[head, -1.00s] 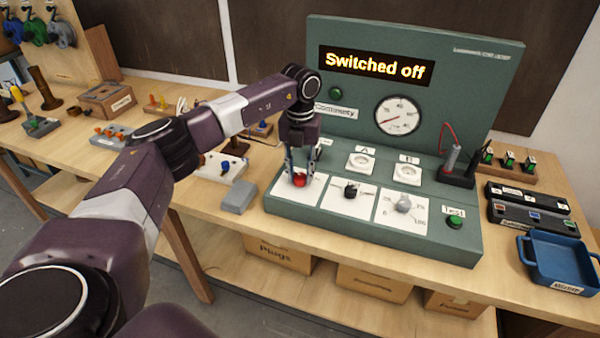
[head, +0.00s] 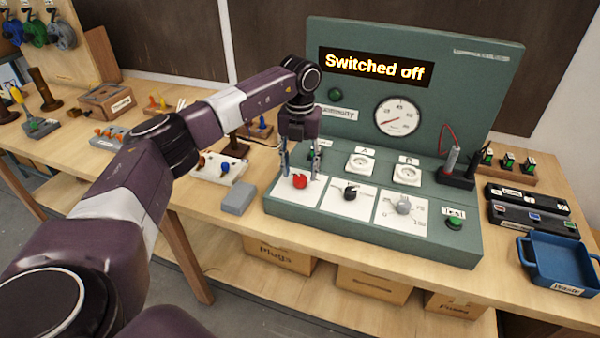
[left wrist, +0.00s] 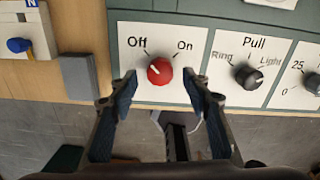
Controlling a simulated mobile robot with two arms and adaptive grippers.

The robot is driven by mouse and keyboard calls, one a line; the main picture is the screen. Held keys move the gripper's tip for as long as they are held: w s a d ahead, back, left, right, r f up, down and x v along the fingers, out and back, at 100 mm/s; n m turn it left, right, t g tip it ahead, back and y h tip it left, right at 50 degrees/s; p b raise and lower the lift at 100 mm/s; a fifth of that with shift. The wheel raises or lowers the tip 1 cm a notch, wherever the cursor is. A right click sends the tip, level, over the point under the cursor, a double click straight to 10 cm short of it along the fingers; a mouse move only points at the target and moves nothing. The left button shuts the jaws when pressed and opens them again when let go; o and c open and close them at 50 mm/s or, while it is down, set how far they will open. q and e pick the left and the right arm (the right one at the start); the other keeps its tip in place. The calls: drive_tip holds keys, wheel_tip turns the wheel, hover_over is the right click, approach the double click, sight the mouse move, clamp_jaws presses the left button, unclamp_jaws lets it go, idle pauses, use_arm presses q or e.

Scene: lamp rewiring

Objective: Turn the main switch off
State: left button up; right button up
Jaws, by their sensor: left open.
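The main switch is a red knob (head: 300,181) on a white plate at the left of the green test panel (head: 370,228). In the left wrist view the red knob (left wrist: 160,71) has its white mark pointing up-left toward "Off". The display (head: 376,67) reads "Switched off". My left gripper (head: 299,172) is open at the knob, its fingers apart on either side. In the left wrist view the fingertips of my left gripper (left wrist: 159,88) stand left and right of the knob with gaps, not touching it. My right gripper is not in view.
Beside the red knob is a black knob (head: 350,193) marked "Ring" and "Light", then a grey knob (head: 404,207) and a green "Test" button (head: 454,223). A grey block (head: 238,198) lies left of the panel. A blue tray (head: 557,262) stands at right.

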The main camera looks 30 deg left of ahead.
sight(300, 177)
use_arm(q)
wheel_tip(300, 177, up, 10)
drive_tip(key=shift+r, duration=0.15)
idle(0.6)
